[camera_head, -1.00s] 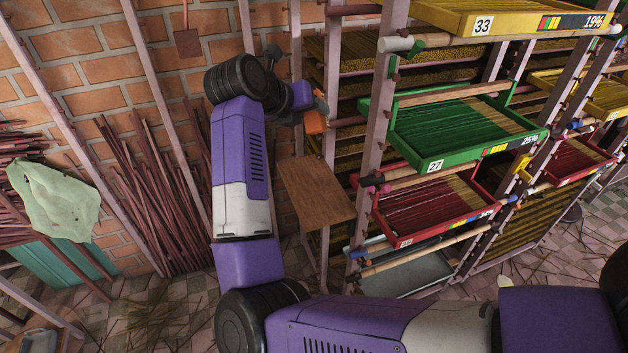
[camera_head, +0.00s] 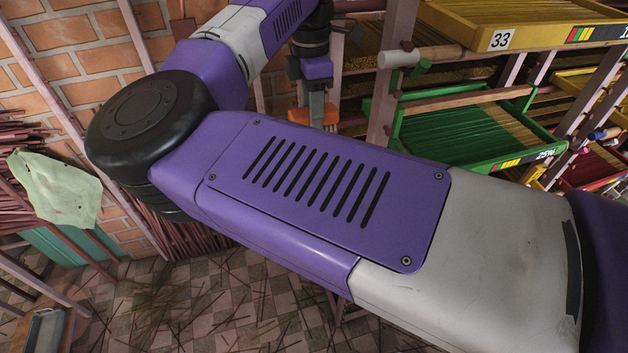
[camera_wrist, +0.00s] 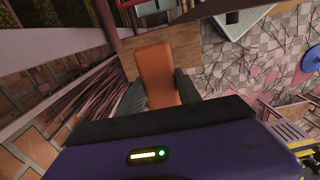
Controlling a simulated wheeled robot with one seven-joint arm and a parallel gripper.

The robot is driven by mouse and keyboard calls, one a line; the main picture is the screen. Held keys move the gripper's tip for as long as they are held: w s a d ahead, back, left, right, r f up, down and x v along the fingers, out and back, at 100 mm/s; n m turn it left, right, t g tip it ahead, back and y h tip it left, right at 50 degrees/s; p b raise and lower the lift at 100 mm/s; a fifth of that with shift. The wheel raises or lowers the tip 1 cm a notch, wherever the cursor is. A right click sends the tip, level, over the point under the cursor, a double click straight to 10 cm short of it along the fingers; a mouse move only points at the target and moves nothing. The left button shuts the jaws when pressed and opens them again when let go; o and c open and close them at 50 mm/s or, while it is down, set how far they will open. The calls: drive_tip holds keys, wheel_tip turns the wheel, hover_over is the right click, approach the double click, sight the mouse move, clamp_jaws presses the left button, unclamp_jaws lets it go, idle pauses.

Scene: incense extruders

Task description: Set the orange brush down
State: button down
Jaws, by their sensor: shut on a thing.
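The orange brush (camera_wrist: 156,68) is between the two dark fingers of my gripper (camera_wrist: 160,92) in the wrist view. My gripper is shut on it and points toward a small brown wooden shelf (camera_wrist: 187,42). The shelf lies beyond the brush; I cannot tell whether they touch. In the head view, the orange end of the brush (camera_head: 326,115) shows below my gripper (camera_head: 317,96). My arm hides the wooden shelf there.
A rack with a green tray (camera_head: 480,162) and a yellow tray (camera_head: 455,25) stands to the right. A brick wall (camera_head: 70,50) is behind. Reddish sticks (camera_wrist: 95,98) lean beside the shelf. The tiled floor (camera_head: 215,300) is strewn with sticks.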

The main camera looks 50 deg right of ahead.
drive_tip(key=shift+w+a+r, duration=0.2)
drive_tip(key=shift+a, duration=0.2)
wheel_tip(320, 180, down, 20)
drive_tip(key=p, duration=0.3)
drive_tip(key=shift+a+r, duration=0.1)
drive_tip(key=shift+r, duration=0.05)
drive_tip(key=c, duration=0.8)
unclamp_jaws()
drive_tip(key=shift+c, duration=0.2)
wheel_tip(320, 180, up, 12)
drive_tip(key=b, duration=0.2)
